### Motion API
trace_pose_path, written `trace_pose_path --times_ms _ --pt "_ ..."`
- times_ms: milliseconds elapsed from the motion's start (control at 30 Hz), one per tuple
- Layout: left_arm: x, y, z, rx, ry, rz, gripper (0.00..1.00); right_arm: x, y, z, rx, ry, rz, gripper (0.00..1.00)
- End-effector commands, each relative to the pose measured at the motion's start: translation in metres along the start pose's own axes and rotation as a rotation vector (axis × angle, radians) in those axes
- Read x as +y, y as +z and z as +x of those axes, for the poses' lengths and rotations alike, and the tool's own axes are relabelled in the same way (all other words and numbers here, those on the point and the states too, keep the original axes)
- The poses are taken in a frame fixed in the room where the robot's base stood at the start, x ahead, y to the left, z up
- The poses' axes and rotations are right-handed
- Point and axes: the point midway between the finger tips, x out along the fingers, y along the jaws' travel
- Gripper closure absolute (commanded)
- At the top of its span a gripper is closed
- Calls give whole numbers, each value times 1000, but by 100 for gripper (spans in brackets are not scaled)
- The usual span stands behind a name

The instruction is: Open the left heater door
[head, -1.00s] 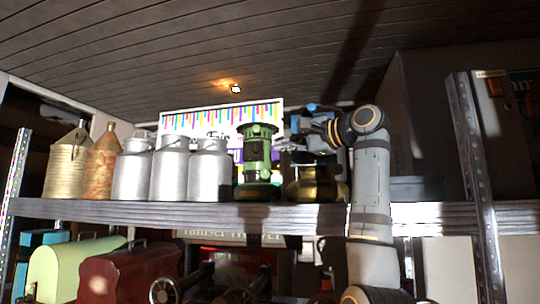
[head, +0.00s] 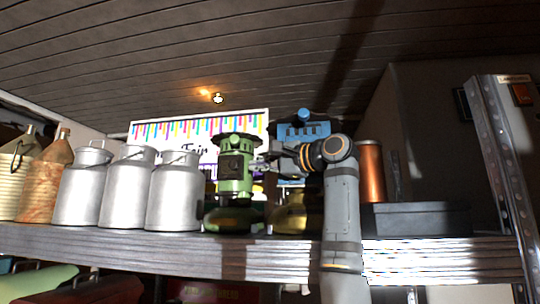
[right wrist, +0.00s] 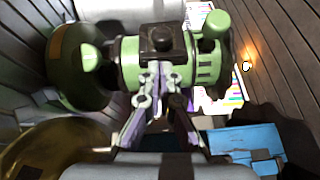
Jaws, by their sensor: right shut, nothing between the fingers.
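The left heater (head: 236,190) is green, with a wide dark base, and stands upright on the shelf. Its small dark door (head: 232,166) is on the body; in the right wrist view the door (right wrist: 162,40) is a black panel with a round knob. I cannot tell whether it is ajar. My right gripper (head: 264,161) is at the heater's right side, near the door. In the right wrist view its fingers (right wrist: 158,78) are together and empty, overlapping the heater's body; contact is unclear. My left gripper is out of view.
A second heater, with a blue top (head: 303,131) and brass base (head: 289,218), stands behind my right arm. Several metal milk cans (head: 128,190) stand left of the green heater. A grey box (head: 420,219) and copper cylinder (head: 371,170) are at right. The shelf edge (head: 150,250) runs in front.

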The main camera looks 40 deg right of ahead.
Motion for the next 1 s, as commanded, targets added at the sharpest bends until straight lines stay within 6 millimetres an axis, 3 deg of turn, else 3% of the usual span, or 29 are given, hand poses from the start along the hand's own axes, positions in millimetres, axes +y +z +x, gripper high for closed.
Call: trace_pose_path --times_ms 33,267,600,1000 --pt "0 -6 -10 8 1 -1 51 -4 1 9 -1 4 0 100" --pt "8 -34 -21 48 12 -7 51 -2 1 34 -1 0 0 100" --pt "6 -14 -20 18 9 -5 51 0 0 38 0 -1 0 100" --pt "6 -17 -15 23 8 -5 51 1 6 36 55 -6 -2 100"
